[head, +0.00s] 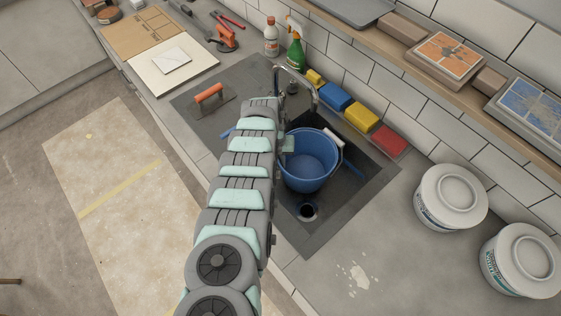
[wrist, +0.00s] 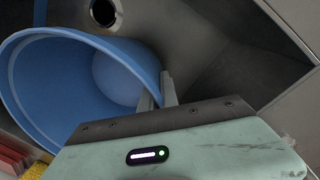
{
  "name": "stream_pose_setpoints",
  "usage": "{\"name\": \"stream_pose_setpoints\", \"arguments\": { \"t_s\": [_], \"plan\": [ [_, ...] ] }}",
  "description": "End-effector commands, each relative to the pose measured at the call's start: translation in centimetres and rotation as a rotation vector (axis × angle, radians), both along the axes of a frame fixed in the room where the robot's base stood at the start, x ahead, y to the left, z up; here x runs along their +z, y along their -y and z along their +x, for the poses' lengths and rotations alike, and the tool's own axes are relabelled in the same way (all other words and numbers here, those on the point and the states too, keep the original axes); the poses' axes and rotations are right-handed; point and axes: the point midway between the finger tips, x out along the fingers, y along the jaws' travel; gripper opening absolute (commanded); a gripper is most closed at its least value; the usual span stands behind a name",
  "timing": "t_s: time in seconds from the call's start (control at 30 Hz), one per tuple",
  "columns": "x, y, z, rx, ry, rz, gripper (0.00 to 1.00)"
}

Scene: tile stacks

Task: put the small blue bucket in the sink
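The small blue bucket (head: 309,163) is over or inside the dark grey sink (head: 350,195), near its drain hole. Its mouth faces up toward the head camera. Whether its base touches the sink floor cannot be told. My gripper (head: 287,145) is at the bucket's left rim in the head view, its fingertips partly hidden by my arm. In the wrist view the two fingers (wrist: 157,94) sit on either side of the rim of the bucket (wrist: 75,75), gripping its wall. The drain (wrist: 104,12) shows beyond the bucket.
A faucet (head: 314,88) arches behind the bucket. Several coloured sponges (head: 361,117) line the back edge. An orange-handled trowel (head: 210,98) lies left of the basin. White tubs (head: 450,197) stand at right, and a spray bottle (head: 295,52) stands behind.

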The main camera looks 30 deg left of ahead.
Motion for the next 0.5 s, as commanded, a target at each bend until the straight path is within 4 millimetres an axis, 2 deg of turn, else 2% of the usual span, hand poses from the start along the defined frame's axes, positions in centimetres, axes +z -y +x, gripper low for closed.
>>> {"name": "stream_pose_setpoints", "arguments": {
  "t_s": [0.43,0.5],
  "plan": [
    [-1.17,0.02,-0.02,0.000,0.000,-0.001,0.00],
    [-1.16,0.01,-0.02,0.000,0.000,0.000,0.08]
  ]
}}
